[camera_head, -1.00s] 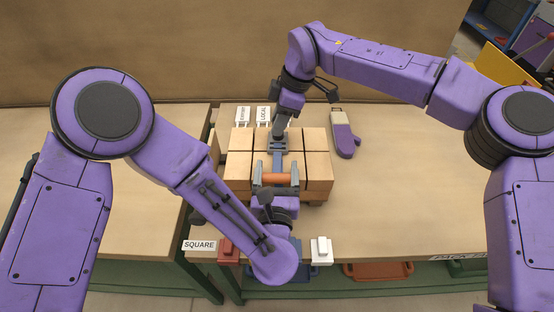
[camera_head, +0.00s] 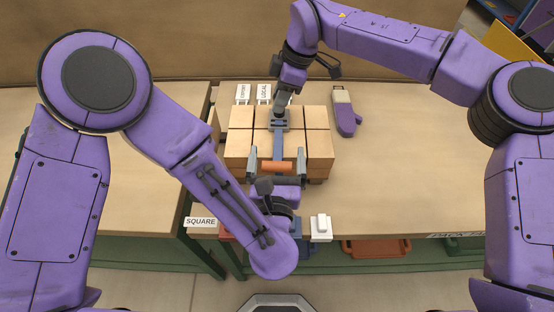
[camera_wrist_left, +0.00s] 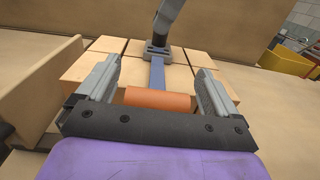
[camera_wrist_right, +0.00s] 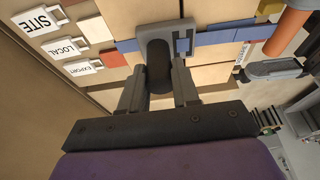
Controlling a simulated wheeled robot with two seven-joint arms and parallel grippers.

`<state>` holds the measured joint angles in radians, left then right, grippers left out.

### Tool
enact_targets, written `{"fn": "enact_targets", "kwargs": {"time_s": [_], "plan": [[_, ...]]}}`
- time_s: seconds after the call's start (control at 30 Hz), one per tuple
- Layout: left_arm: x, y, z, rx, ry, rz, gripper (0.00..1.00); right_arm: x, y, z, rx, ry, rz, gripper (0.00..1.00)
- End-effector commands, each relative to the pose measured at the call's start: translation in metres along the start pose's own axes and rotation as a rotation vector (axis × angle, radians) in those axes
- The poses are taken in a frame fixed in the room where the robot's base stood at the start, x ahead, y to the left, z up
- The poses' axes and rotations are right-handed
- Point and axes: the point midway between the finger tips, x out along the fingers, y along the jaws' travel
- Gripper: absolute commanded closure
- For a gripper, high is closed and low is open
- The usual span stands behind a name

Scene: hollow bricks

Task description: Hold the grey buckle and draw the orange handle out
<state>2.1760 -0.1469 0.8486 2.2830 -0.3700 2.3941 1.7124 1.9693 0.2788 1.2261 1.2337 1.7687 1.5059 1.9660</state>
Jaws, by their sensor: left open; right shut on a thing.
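The grey buckle (camera_head: 280,118) sits on top of the stack of tan bricks (camera_head: 318,146), with a blue strap (camera_head: 278,144) running from it toward the front. My right gripper (camera_wrist_right: 158,75) is shut on the buckle's dark upright part; the buckle (camera_wrist_right: 160,45) also shows in the right wrist view. The orange handle (camera_head: 276,166) is at the front end of the strap. My left gripper (camera_head: 276,161) is open, its fingers to either side of the handle. In the left wrist view the handle (camera_wrist_left: 158,99) lies between the fingers, with gaps at its ends.
A SQUARE label (camera_head: 200,222) and a white block (camera_head: 321,227) are at the table's front edge. The table is clear on the right.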

Motion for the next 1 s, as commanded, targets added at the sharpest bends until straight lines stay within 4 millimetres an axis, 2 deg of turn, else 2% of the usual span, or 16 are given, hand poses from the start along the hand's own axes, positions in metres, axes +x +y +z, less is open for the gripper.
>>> {"fn": "enact_targets", "kwargs": {"time_s": [0.2,0.4,1.0], "plan": [[0.001,0.001,0.052,-0.006,-0.002,0.003,0.06,0.000,0.000,0.000,0.000,0.000,-0.001,0.94],[0.000,0.000,0.083,-0.003,0.000,-0.001,0.06,0.000,0.000,0.000,0.000,0.001,-0.001,0.94],[0.000,0.000,0.087,-0.001,0.001,-0.001,0.06,0.000,0.000,0.000,0.000,0.001,-0.001,0.94]]}}
